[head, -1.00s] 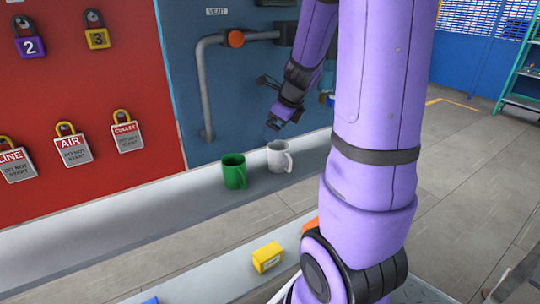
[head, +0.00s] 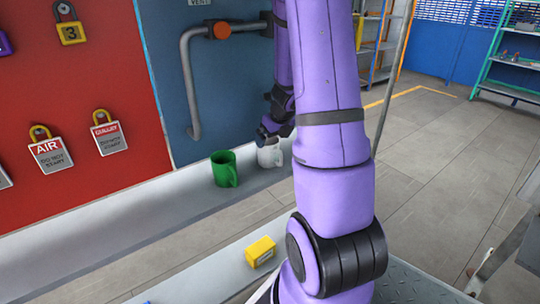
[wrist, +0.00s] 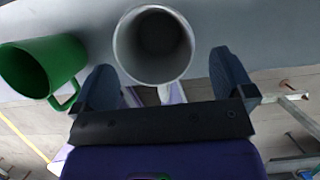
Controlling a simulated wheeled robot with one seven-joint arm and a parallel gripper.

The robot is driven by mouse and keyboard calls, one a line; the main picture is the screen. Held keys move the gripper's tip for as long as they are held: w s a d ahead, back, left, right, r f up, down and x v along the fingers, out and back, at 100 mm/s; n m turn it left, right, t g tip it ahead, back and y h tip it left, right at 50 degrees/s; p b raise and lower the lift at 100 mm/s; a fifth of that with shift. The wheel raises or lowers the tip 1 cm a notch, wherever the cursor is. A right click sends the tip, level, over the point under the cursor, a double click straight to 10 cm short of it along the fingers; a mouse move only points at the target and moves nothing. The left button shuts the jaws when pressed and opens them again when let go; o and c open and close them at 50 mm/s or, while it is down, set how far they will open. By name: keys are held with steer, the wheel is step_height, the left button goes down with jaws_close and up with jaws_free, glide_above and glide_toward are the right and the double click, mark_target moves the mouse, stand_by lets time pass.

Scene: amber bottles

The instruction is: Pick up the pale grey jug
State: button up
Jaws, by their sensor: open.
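The pale grey jug (head: 270,156) stands upright on the grey ledge, partly hidden behind my gripper and arm in the head view. In the wrist view the jug (wrist: 153,40) is seen from above, its round mouth open and its handle towards my gripper. My gripper (wrist: 163,72) is open, with one dark finger on each side of the jug's near part; I cannot tell whether either touches it. In the head view my gripper (head: 266,139) is at the jug's top.
A green mug (head: 223,169) stands on the ledge (head: 180,202) close left of the jug; it also shows in the wrist view (wrist: 42,65). A yellow box (head: 260,251) lies on a lower surface in front. A grey pipe (head: 190,90) runs down the blue panel behind.

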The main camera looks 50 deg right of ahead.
mark_target(272, 154)
steer(key=shift+a+x, duration=0.2)
steer(key=shift+x, duration=2.25)
steer(key=shift+r, duration=0.1)
steer(key=shift+c, duration=0.2)
steer(key=c, duration=0.8)
steer(key=shift+r, duration=0.15)
